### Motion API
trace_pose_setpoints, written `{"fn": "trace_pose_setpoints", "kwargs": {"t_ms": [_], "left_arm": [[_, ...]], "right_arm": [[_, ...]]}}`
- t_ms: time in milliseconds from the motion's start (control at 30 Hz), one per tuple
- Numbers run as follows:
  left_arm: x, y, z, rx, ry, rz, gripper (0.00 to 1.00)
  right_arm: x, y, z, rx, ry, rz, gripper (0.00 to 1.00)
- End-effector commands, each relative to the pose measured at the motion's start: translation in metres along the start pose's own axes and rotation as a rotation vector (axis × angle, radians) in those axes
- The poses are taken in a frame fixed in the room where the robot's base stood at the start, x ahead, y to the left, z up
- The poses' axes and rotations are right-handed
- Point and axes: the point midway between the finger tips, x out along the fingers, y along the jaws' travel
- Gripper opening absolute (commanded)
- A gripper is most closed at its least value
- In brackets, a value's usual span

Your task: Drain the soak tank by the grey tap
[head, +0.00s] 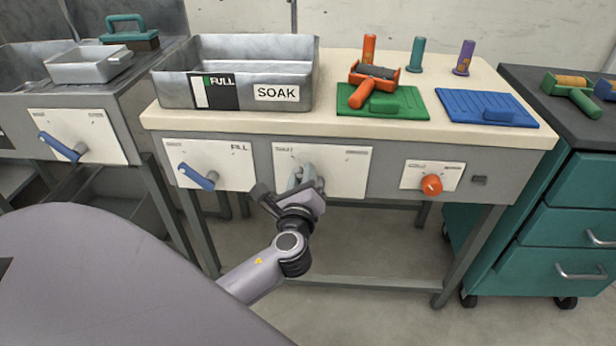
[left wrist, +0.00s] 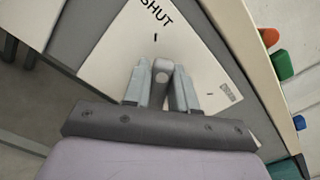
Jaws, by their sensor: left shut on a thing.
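The soak tank (head: 285,75) is a grey metal basin labelled SOAK on the bench top. A gauge (head: 215,92) on its front is marked FULL; the tank's inside is mostly hidden by the front wall. The grey tap (head: 307,174) sits on the middle white plate on the bench front. My left gripper (head: 298,190) is at this tap, shut on its handle. In the left wrist view, the grey handle (left wrist: 162,82) is between the two fingers, with SHUT printed on the plate above. The handle's exact angle is hard to tell. My right gripper is not in view.
A blue-handled tap (head: 197,176) marked FILL is left of the grey one; another blue-handled tap (head: 62,146) is on the left sink unit. An orange knob (head: 432,185) is to the right. Green (head: 410,108) and blue (head: 485,107) mats lie on the bench. A teal drawer cabinet (head: 570,210) stands right.

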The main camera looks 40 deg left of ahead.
Motion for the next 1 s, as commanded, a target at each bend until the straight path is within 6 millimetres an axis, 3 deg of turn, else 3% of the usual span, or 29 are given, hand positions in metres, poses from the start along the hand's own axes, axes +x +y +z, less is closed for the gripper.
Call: {"fn": "trace_pose_setpoints", "kwargs": {"t_ms": [300,833,867,900,1000], "left_arm": [[0.0001,0.007,0.0002,-0.116,-0.003,0.0,0.0],[0.0002,0.0086,0.0003,-0.144,-0.002,0.003,0.0],[0.0002,0.0086,0.0003,-0.144,-0.002,0.003,0.33],[0.0002,0.0086,0.0002,-0.143,-0.002,0.003,0.46],[0.0001,0.0084,0.0,-0.141,-0.001,0.002,0.47]], "right_arm": [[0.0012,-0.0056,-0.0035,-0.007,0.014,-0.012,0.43],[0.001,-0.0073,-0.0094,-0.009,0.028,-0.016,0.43],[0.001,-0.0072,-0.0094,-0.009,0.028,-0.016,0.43],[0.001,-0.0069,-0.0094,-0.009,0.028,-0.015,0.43],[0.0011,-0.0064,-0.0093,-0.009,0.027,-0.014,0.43]]}}
